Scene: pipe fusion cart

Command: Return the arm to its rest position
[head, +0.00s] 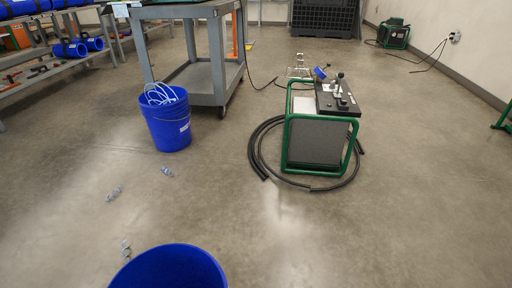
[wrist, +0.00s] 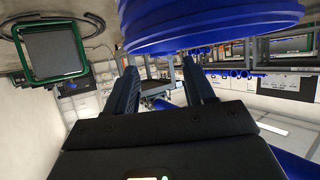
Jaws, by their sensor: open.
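My gripper (wrist: 160,75) shows in the wrist view, with its two dark fingers apart and nothing seen held between them. A large blue ribbed object, which looks like a bucket (wrist: 210,25), fills the top of that view close to the fingers. I cannot tell whether it touches them. The wrist view is strongly tilted. My arm and gripper do not show in the head view. There, a blue bucket (head: 170,270) is cut off by the bottom edge.
A blue bucket (head: 167,125) with pale hoses stands beside a grey cart (head: 200,82). A green-framed machine (head: 318,140) sits within a black hose loop (head: 262,170). Small metal pieces (head: 113,194) lie on the floor. The floor at the lower right is clear.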

